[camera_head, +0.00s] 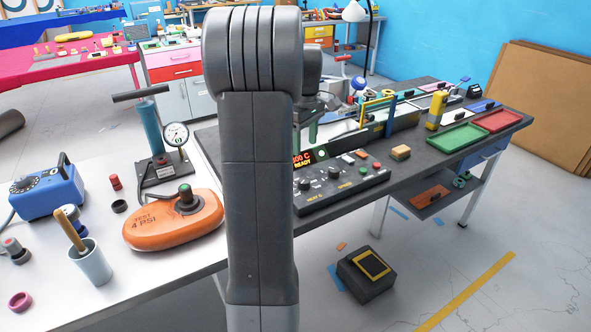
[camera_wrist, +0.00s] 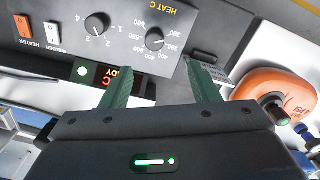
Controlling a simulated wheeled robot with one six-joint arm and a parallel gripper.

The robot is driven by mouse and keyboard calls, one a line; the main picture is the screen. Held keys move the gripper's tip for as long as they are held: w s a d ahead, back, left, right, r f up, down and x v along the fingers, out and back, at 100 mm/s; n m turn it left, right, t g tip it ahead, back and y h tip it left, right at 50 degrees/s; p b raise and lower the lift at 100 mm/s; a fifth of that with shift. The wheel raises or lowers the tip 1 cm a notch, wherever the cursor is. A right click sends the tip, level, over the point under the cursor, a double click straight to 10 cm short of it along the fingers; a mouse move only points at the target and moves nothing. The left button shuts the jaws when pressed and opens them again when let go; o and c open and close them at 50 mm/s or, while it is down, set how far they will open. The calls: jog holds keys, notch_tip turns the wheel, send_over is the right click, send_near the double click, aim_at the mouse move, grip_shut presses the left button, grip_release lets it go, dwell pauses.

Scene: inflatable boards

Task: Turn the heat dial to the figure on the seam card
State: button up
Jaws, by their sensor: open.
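The heat dial (camera_wrist: 155,40) is a black knob with figures around it, under upside-down "HEAT C" lettering in the wrist view. Its light mark points rightward, towards the low figures; the exact one is too small to tell. In the head view the dial (camera_head: 305,184) is at the left of the dark control panel (camera_head: 325,203). The display (camera_head: 302,158) there reads 300 C and READY. My gripper (camera_wrist: 160,90) is open and empty, its green fingers apart, with the dial beyond the gap. A small printed card (camera_wrist: 218,74) beside the right finger is unreadable; I cannot tell whether it is the seam card.
A second black knob (camera_wrist: 97,25) is near the dial, with orange and white rocker switches (camera_wrist: 22,25) farther left. An orange inflated piece (camera_head: 170,222) lies on the white table.

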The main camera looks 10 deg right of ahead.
aim_at(304, 180)
jog(key=f, duration=0.9)
jog(key=w+f, duration=0.1)
jog(key=f, duration=0.3)
jog(key=shift+w+d+f+b, duration=0.1)
jog(key=shift+d+f+b, duration=0.1)
jog(key=shift+f+b, duration=0.2)
jog(key=shift+c, duration=0.4)
jog(key=c, duration=0.9)
